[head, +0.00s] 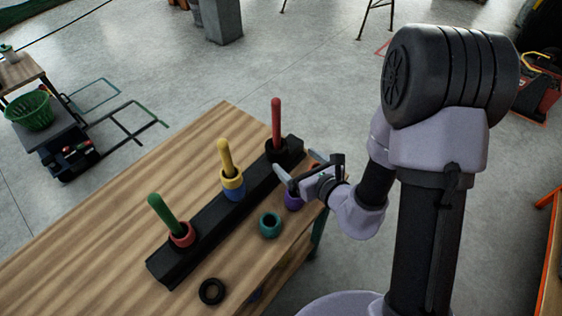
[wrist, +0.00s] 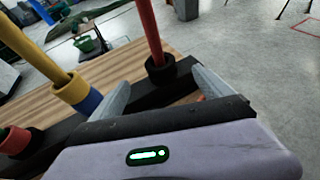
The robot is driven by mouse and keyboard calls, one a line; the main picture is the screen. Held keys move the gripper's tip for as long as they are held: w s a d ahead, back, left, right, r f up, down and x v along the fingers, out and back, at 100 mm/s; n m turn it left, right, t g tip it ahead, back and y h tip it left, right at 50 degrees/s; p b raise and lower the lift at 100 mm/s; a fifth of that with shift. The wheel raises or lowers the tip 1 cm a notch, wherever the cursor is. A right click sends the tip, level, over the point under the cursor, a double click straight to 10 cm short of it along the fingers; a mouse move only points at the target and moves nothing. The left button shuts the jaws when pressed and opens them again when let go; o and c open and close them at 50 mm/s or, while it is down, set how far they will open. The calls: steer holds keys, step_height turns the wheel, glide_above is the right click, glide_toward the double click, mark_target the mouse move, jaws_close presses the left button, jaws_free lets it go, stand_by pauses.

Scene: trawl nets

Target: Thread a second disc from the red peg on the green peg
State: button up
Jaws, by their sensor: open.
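The red peg (head: 276,122) stands upright at the far end of a black bar (head: 205,226) with one black disc (head: 277,150) around its foot. The green peg (head: 162,212) leans at the near end with a red disc (head: 182,235) around its foot. My gripper (head: 295,161) is open and empty beside the red peg, on its near right side. In the wrist view the red peg (wrist: 149,30) and black disc (wrist: 161,70) show between and beyond the two fingers (wrist: 158,77), apart from them. The red disc (wrist: 14,140) shows at the left edge there.
The yellow peg (head: 225,155) between them carries a yellow disc (head: 232,178) above a blue disc (head: 234,193). A teal disc (head: 270,224), a purple disc (head: 293,201) and a loose black disc (head: 212,291) lie on the wooden table (head: 120,220). The table's left part is clear.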

mark_target(279, 147)
steer(key=b+x, duration=0.1)
steer(key=x, duration=1)
steer(key=shift+w+a, duration=0.1)
steer(key=shift+w, duration=0.05)
steer(key=c, duration=1.6)
steer(key=shift+o, duration=0.2)
step_height(279, 147, up, 22)
steer(key=p, duration=1.7)
steer(key=shift+f+p, duration=0.15)
steer(key=shift+p, duration=0.25)
